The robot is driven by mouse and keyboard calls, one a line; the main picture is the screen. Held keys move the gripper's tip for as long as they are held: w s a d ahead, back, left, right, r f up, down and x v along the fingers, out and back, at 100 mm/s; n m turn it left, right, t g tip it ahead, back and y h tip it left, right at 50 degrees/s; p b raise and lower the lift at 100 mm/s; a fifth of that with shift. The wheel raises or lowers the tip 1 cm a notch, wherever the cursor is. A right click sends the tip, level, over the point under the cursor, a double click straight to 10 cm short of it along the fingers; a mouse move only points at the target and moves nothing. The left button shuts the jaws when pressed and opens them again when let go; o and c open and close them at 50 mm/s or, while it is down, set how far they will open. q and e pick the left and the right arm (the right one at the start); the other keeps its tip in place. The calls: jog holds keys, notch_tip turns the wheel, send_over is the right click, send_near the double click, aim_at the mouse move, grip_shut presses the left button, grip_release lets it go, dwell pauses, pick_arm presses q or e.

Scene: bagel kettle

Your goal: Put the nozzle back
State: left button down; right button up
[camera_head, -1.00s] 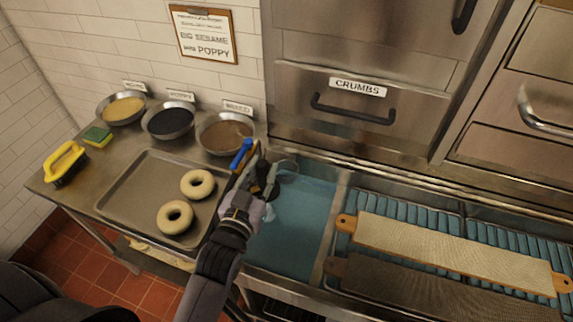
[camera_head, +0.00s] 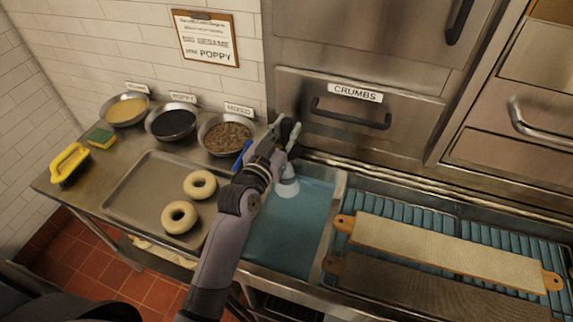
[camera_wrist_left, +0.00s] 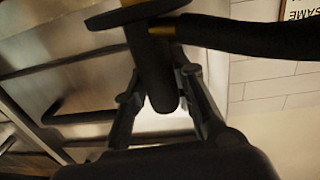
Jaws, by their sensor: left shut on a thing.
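My left gripper (camera_head: 284,130) is above the back left corner of the blue-water sink (camera_head: 290,235), near the steel wall. In the left wrist view its two fingers (camera_wrist_left: 163,100) are shut on the dark cylindrical grip of the nozzle (camera_wrist_left: 158,70). A dark disc crosses the top of the grip, and a black hose (camera_wrist_left: 250,36) with a brass ring runs off to the right. In the head view the gripper hides most of the nozzle. A pale cone shows below the gripper, over the water; I cannot tell whether it is spray. The nozzle's holder cannot be made out. My right gripper is not in view.
A tray (camera_head: 130,205) with two bagels (camera_head: 180,217) lies left of the sink. Bowls of topping, including the mixed one (camera_head: 225,135), stand behind it. A blue-handled item (camera_head: 242,156) is beside my arm. The CRUMBS drawer (camera_head: 350,118) is close behind; boards (camera_head: 445,250) lie right.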

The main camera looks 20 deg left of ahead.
aim_at(284, 147)
pick_arm(q)
notch_tip(284, 147, down, 3)
jog(key=shift+f+b, duration=0.1)
jog(key=shift+b, duration=1.1)
jog(key=shift+f+b, duration=0.55)
jog(key=shift+b, duration=0.05)
notch_tip(284, 147, down, 4)
jog(key=b, duration=0.3)
jog(key=shift+b, duration=0.4)
jog(key=shift+r, duration=0.1)
jog(key=c, duration=1.3)
grip_release()
jog(key=shift+c, duration=0.2)
